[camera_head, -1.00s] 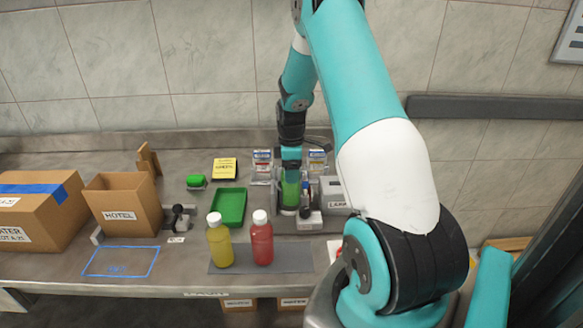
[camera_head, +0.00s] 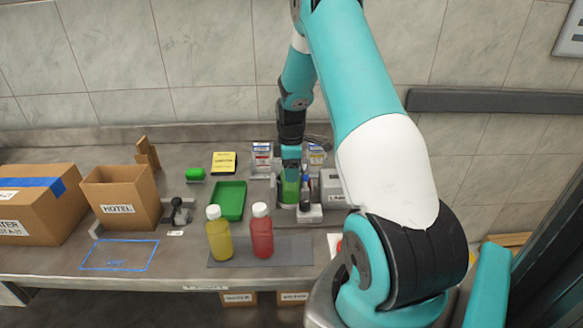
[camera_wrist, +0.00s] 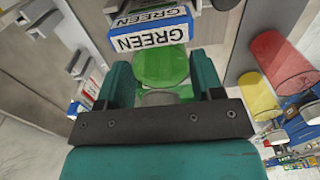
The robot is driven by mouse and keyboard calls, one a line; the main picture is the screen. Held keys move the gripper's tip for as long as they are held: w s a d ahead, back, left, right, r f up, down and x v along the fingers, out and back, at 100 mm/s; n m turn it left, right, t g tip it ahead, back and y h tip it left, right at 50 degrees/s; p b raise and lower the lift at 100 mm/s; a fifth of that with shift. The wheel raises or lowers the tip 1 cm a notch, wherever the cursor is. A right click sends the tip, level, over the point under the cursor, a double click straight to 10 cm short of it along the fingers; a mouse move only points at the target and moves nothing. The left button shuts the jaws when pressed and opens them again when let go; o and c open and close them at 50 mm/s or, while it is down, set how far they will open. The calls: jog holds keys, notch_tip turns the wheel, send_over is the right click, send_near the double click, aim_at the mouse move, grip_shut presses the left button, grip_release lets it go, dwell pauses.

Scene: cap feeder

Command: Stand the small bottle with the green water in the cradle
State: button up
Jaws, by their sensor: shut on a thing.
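The bottle with the green water (camera_head: 289,190) is upright under my gripper in the head view. In the wrist view its round green body (camera_wrist: 160,66) shows between the two fingers. My gripper (camera_wrist: 163,90) is shut on this bottle, near its grey top (camera_wrist: 160,97). It also shows at the end of my arm in the head view (camera_head: 291,165). A blue and white label reading GREEN (camera_wrist: 150,35) is just beyond the bottle in the wrist view. I cannot tell which fixture is the cradle, or whether the bottle's base touches anything.
A yellow bottle (camera_head: 219,238) and a red bottle (camera_head: 262,236) stand on a grey mat (camera_head: 297,252) in front. A green tray (camera_head: 229,201) lies left of my gripper. A white block (camera_head: 310,214) and a grey box (camera_head: 332,186) crowd its right. A HOTEL carton (camera_head: 120,210) stands left.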

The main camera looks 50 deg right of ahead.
jog(key=o, duration=1.5)
jog(key=c, duration=0.4)
jog(key=shift+r, duration=0.15)
notch_tip(320, 180, up, 11)
jog(key=p, duration=0.8)
jog(key=shift+p, duration=0.3)
jog(key=shift+a, duration=0.1)
